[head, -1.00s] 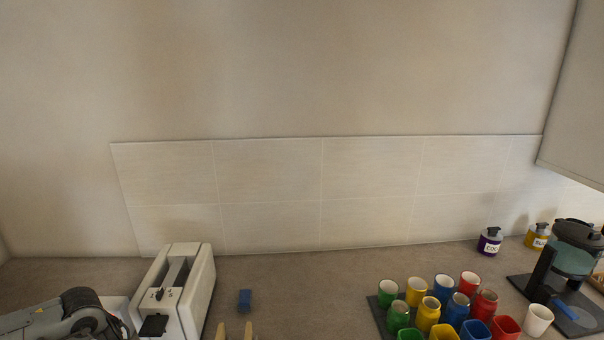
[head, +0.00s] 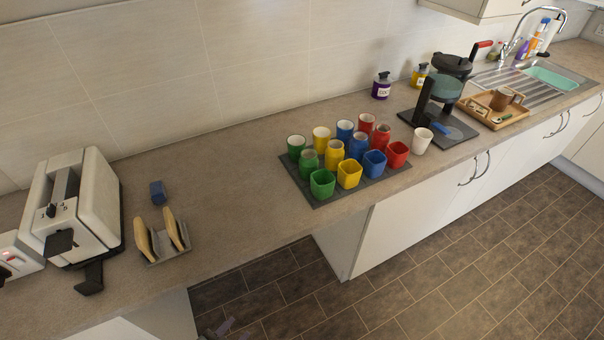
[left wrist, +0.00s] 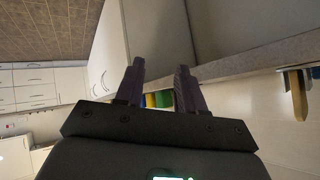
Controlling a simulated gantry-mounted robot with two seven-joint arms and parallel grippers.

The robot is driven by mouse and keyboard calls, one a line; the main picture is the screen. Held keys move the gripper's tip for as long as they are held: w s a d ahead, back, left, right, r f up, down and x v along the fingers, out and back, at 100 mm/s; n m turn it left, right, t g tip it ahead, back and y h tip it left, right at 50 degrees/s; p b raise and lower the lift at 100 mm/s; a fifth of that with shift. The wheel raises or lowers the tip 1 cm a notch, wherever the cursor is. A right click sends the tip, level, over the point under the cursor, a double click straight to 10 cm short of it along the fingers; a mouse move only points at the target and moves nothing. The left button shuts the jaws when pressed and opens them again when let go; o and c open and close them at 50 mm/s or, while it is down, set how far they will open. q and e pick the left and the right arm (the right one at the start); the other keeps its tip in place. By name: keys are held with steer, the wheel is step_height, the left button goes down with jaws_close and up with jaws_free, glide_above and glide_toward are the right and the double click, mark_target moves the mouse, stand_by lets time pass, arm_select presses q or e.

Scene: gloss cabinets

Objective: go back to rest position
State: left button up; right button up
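My left gripper (head: 226,329) shows only as purple fingertips at the bottom edge of the head view, below the counter front and over the floor. In the left wrist view its two dark purple fingers (left wrist: 158,88) stand apart with a gap between them. Nothing is held between them; coloured cups show in the distance behind the gap. My right gripper is in neither current view.
Tiled floor (head: 430,270) is open.

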arm_select(q)
steer(key=s+a+f+n+g+y, duration=0.2)
steer(key=s+a+n+g+y, duration=0.1)
steer(key=s+a+n+g, duration=0.4)
step_height(320, 180, up, 15)
steer(key=s+d+m+t+p, duration=0.1)
steer(key=p, duration=1.4)
steer(key=shift+d, duration=0.4)
steer(key=shift+f, duration=0.15)
